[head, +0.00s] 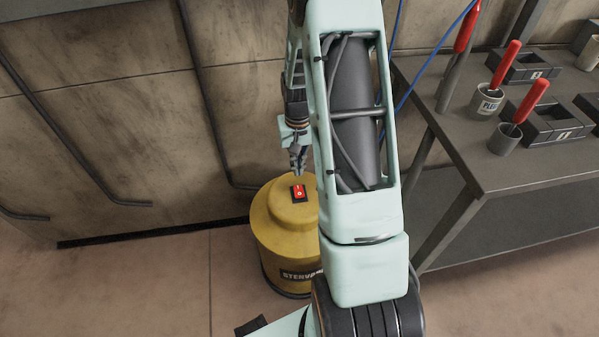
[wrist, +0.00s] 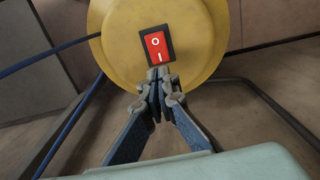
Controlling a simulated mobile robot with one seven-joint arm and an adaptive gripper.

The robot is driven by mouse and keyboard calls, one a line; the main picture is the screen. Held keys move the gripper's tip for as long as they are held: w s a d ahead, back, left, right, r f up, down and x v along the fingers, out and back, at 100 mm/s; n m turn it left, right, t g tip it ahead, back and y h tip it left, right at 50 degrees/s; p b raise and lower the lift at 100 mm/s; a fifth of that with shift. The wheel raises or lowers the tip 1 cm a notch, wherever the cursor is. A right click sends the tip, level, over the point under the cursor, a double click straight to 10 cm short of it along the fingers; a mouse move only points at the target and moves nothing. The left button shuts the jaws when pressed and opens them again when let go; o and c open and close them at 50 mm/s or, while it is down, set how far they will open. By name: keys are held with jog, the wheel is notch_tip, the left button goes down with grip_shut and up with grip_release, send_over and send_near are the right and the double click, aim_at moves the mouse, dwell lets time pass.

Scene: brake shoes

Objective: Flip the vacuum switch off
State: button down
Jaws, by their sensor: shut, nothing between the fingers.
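The yellow vacuum (head: 268,235) stands on the floor in the head view, partly hidden behind my arm. Its red rocker switch (head: 299,192) sits in a black frame on the domed top. In the wrist view the switch (wrist: 156,46) shows an O at one end and an I at the end nearer my fingers. My gripper (head: 298,172) is shut and empty, pointing down just above the switch. In the wrist view my gripper's fingertips (wrist: 160,78) overlap the lower edge of the switch near the I. I cannot tell whether they touch it.
A grey metal workbench (head: 470,150) stands at the right with red-handled tools in cups (head: 487,102) and dark block-shaped trays (head: 560,121) on it. A stained wall (head: 110,120) with dark pipes is behind the vacuum. The floor at the left (head: 150,285) is clear.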

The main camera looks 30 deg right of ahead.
notch_tip(320, 180, up, 8)
jog(key=w+p, duration=0.1)
jog(key=shift+w+d+r, duration=0.15)
dwell(0.4)
